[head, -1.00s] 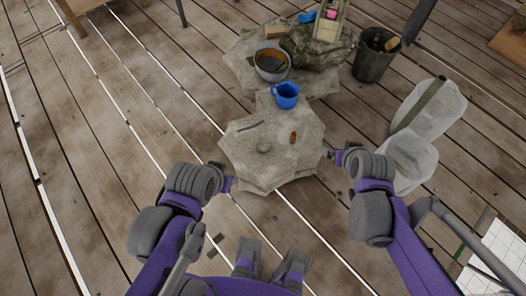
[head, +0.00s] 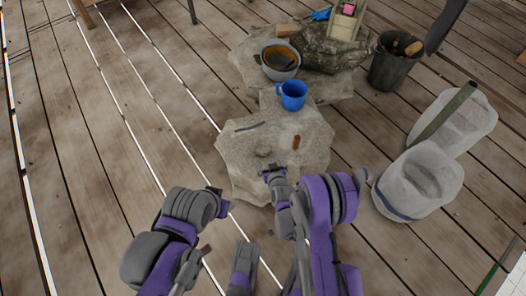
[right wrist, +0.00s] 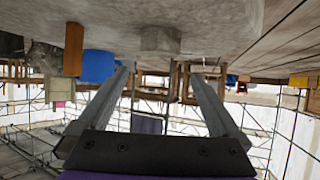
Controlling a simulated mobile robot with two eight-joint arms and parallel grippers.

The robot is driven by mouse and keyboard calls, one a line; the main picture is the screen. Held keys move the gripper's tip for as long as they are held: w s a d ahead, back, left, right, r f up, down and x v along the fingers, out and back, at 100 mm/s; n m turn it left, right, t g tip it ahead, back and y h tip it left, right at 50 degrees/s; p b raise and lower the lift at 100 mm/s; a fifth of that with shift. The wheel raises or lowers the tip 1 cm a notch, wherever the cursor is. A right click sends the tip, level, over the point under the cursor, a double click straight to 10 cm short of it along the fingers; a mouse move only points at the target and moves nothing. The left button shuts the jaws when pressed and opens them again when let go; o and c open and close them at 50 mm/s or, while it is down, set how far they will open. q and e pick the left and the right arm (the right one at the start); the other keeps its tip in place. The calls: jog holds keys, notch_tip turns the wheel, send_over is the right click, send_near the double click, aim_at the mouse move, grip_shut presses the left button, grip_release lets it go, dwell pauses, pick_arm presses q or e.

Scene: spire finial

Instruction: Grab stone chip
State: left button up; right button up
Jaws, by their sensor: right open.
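The stone chip (head: 263,153) is a small grey lump lying on the pale stone slab (head: 235,165), near its middle. In the right wrist view, which appears upside down, the chip (right wrist: 160,39) is a grey block on the slab, centred beyond the fingertips. My right gripper (head: 268,170) is just on the near side of the chip. Its two fingers (right wrist: 161,75) are spread with nothing between them, and the chip looks apart from them. My left gripper (head: 222,198) is by the slab's near left edge; its jaws are too small to judge.
On the slab lie a dark strip (head: 250,126) and a brown piece (head: 296,142). A blue mug (head: 293,96) and a bowl (head: 281,66) stand behind. A dark bucket (head: 390,68) and white sacks (head: 420,180) are to the right. The left planks are mostly clear.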

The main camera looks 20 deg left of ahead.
aim_at(263, 148)
jog(key=x, duration=0.5)
jog(key=shift+w+f+b, duration=0.15)
jog(key=shift+f+b, duration=0.1)
jog(key=shift+b, duration=0.1)
jog(key=b+x, duration=0.1)
jog(key=x, duration=0.4)
jog(key=shift+w+a, duration=0.1)
jog(key=c, duration=1.4)
